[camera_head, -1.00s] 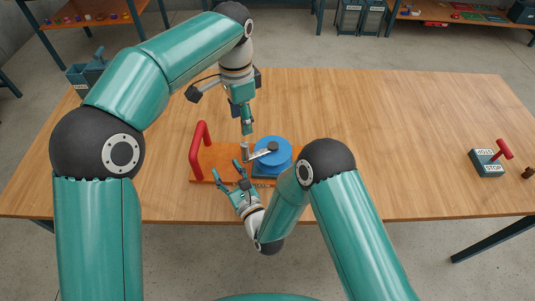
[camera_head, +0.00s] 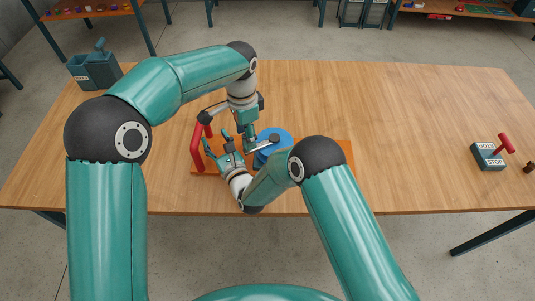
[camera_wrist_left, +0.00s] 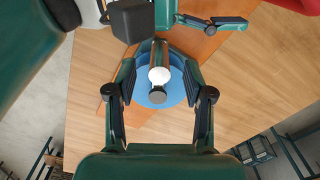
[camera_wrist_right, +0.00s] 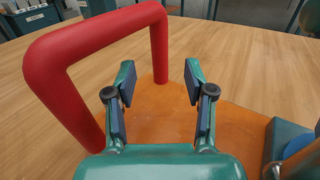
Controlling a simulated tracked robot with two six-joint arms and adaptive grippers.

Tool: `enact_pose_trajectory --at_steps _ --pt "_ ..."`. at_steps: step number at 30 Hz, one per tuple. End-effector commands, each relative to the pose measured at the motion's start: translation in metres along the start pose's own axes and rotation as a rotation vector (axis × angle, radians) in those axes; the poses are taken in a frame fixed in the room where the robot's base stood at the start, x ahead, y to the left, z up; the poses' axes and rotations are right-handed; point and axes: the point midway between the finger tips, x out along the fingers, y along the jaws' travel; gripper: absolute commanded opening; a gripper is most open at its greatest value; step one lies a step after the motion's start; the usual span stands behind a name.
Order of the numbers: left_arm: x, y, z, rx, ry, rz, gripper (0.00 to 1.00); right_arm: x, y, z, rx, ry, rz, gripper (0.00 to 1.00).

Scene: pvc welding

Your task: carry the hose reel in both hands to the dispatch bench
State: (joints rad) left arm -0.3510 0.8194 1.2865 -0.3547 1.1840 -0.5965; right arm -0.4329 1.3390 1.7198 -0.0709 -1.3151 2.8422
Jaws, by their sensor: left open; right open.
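The hose reel has an orange board (camera_head: 343,155), a blue drum (camera_head: 274,135) and a metal crank (camera_head: 262,144) on top. A red handle (camera_head: 197,150) stands at its left end. My left gripper (camera_head: 248,149) is open over the crank's outer end; in the left wrist view the crank (camera_wrist_left: 158,77) lies between its fingers, contact unclear. My right gripper (camera_head: 221,142) is open just right of the red handle. In the right wrist view the handle (camera_wrist_right: 95,45) arches ahead and left, outside the fingers. My right arm hides part of the board.
A box marked STOP (camera_head: 487,157) with a red lever (camera_head: 504,144) sits at the table's right, near a small brown object (camera_head: 529,167). The wooden table (camera_head: 400,110) is clear between. A grey-green bin (camera_head: 93,71) stands behind the left corner. Shelves stand at the back.

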Motion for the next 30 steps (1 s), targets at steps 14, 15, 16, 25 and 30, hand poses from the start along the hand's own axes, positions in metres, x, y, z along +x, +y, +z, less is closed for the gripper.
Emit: enact_pose_trajectory --at_steps 14,15,16,25,30 --pt "0.07 0.0 0.001 -0.001 -0.001 0.001 0.52 0.07 0.001 -0.001 0.0 -0.001 0.0 0.54" --pt "0.072 0.0 0.0 -0.001 -0.001 0.0 0.52 0.072 0.001 -0.001 0.0 0.0 0.001 0.54" --pt "0.074 0.0 0.0 -0.001 0.0 0.0 0.52 0.074 0.001 -0.001 0.0 0.0 0.001 0.54" --pt "0.078 0.0 0.0 -0.001 0.0 0.0 0.52 0.078 0.001 0.0 0.0 0.001 0.001 0.54" --pt "0.078 0.0 0.001 -0.001 -0.001 0.0 0.4 0.077 0.001 0.0 0.0 0.001 0.001 0.42"
